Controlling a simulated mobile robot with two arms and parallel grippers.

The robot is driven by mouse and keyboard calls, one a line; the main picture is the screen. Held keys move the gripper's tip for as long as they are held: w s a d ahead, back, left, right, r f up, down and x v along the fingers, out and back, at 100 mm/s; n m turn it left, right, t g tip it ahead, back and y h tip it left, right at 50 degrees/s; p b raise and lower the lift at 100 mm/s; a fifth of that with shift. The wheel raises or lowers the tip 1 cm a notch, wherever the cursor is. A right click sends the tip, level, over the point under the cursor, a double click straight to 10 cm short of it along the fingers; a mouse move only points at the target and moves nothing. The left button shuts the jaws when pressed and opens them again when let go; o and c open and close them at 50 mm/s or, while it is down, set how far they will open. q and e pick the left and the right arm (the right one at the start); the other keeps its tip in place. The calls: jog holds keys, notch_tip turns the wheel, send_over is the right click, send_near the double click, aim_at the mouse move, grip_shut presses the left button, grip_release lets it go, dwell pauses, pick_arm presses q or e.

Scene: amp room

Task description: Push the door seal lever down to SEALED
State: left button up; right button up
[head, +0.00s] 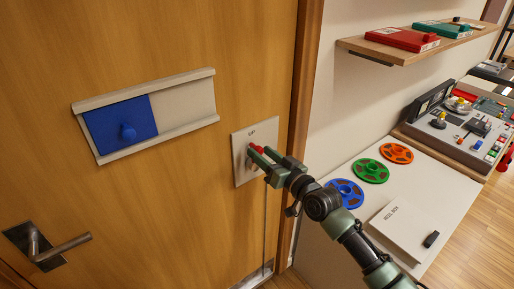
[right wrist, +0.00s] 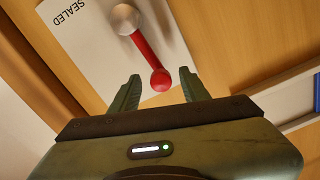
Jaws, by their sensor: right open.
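The door seal lever has a red arm and round red knob (right wrist: 160,80) on a silver pivot (right wrist: 125,18). It is mounted on a pale plate (head: 241,172) on the door, with a short label at its top in the head view. In the right wrist view the plate carries the word SEALED (right wrist: 70,12), and the lever points away from that word. The red lever also shows in the head view (head: 257,148). My right gripper (head: 259,160) is open, with its fingertips (right wrist: 160,84) on either side of the knob. Contact cannot be told. My left gripper is out of view.
The wooden door has a blue sliding panel (head: 120,124) in a pale rail and a metal handle (head: 62,247). The door frame (head: 304,80) stands close to my right arm. A white table (head: 430,172) with coloured reels and a wall shelf (head: 400,50) are at right.

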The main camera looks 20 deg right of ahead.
jog(key=shift+x, duration=1.4)
grip_shut()
jog(key=shift+s+f, duration=0.1)
jog(key=shift+f, duration=0.05)
